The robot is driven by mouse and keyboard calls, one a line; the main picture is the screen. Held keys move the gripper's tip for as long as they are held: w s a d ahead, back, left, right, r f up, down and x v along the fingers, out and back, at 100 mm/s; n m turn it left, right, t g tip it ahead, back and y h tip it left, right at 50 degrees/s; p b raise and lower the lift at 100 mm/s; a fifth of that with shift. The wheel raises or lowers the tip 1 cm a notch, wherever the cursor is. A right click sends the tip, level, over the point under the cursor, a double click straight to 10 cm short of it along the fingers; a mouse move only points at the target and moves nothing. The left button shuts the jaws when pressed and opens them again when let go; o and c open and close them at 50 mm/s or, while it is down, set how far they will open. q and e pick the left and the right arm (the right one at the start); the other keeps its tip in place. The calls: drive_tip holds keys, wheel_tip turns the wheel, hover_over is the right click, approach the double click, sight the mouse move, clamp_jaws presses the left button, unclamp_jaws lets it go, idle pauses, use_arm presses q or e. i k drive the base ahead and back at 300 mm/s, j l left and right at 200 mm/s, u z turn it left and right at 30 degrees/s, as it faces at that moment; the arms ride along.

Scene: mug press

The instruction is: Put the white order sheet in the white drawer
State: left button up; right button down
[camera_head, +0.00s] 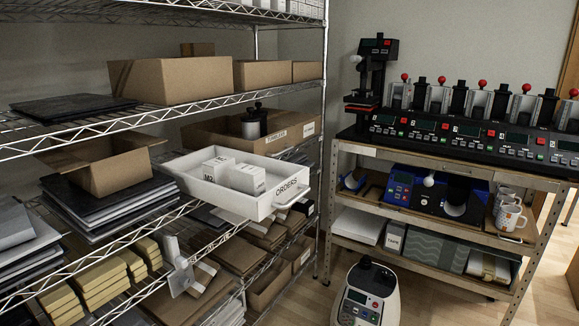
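The white drawer (239,203) labelled ORDERS juts out from the middle level of the wire shelving, left of centre. It is open at the top, with a handle on its front. Two or so small white boxes (246,178) with dark print stand inside it; part of its floor is hidden by them and its walls. I cannot make out a separate white order sheet in this view. Neither of my grippers shows.
Wire shelves hold cardboard boxes (182,80), dark stacks and yellow bundles (101,277). A white bladed object (181,265) is below the drawer. Right, a workbench (450,170) carries mug presses. A white rounded unit (366,292) is below. Floor shows between.

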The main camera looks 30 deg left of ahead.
sight(267, 183)
drive_tip(key=i+l+z, duration=0.25)
drive_tip(key=i, duration=0.7)
drive_tip(key=i+j+z, duration=0.25)
drive_tip(key=i, duration=0.75)
drive_tip(key=i+u, duration=0.25)
drive_tip(key=u, duration=0.2)
drive_tip(key=i+l+u, duration=0.1)
drive_tip(key=i+u, duration=0.15)
drive_tip(key=u, duration=0.15)
drive_tip(key=i+l+u, duration=0.15)
drive_tip(key=u, duration=0.3)
drive_tip(key=i+l+u, duration=0.25)
drive_tip(key=u, duration=2.4)
